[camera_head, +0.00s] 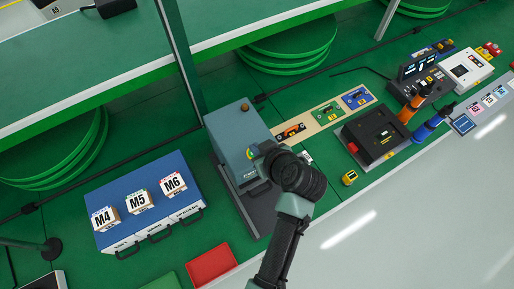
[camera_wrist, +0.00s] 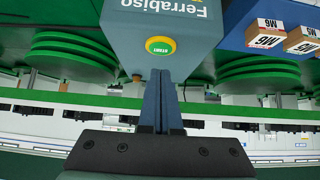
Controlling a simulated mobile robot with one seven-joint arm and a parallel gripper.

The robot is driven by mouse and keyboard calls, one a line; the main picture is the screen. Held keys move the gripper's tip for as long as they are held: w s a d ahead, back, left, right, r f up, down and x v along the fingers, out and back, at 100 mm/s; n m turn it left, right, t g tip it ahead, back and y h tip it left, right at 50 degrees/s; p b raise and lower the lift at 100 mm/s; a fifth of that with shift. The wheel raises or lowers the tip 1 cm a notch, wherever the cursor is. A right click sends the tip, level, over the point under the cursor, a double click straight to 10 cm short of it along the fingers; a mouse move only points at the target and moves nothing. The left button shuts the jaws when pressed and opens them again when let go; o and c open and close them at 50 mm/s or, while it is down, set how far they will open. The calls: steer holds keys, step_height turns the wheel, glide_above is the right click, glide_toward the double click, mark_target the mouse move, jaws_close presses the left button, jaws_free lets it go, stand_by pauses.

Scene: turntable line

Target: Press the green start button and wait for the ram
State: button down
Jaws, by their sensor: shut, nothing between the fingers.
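The green start button (camera_wrist: 160,46) with its yellow ring is on the front of the blue-grey press (camera_wrist: 190,25), which carries the lettering "Ferrabiso" and appears upside down in the wrist view. The press also shows in the head view (camera_head: 232,130). My gripper (camera_wrist: 160,76) is shut and empty, its fingertips pointing at the press face just beside the button in the picture. I cannot tell whether they touch the face. In the head view my wrist covers part of the press front. The ram cannot be seen in either view.
A blue drawer unit (camera_head: 150,187) with boxes marked M4, M5 and M6 stands left of the press. A red tray (camera_head: 212,264) lies in front. A beige board (camera_head: 352,88) with small parts and a black device (camera_head: 378,133) lie to the right.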

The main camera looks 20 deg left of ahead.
steer(key=shift+f, duration=1.2)
